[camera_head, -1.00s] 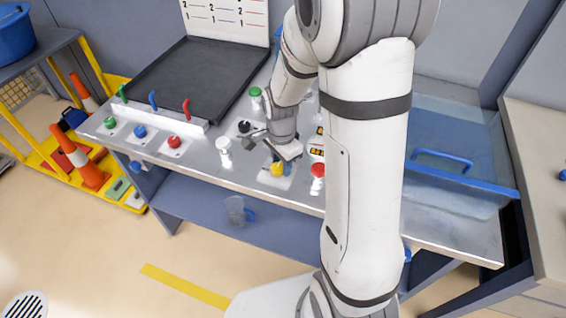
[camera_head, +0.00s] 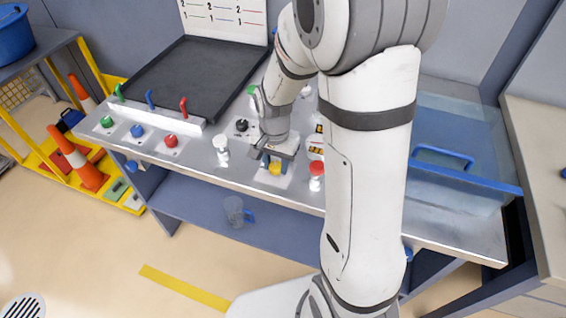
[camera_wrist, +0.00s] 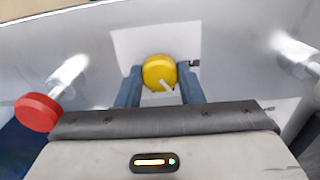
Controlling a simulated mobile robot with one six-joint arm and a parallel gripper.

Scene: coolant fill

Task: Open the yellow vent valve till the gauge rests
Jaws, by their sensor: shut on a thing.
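The yellow vent valve (camera_head: 275,168) is a round yellow knob on a white plate on the bench. It also shows in the wrist view (camera_wrist: 160,72), with a pale pointer mark aimed to the lower right. My gripper (camera_head: 268,160) is down at the knob, and in the wrist view its two blue fingers (camera_wrist: 160,84) stand on either side of the knob, shut on it. A gauge face (camera_head: 316,144) is partly visible behind the red-capped post, mostly hidden by my arm, so its reading cannot be made out.
A red-capped post (camera_head: 316,170) stands close right of the valve, and a white-capped post (camera_head: 221,146) close left. A black knob (camera_head: 242,125) and a green knob (camera_head: 252,90) lie behind. A blue-handled clear tank (camera_head: 450,190) is at right.

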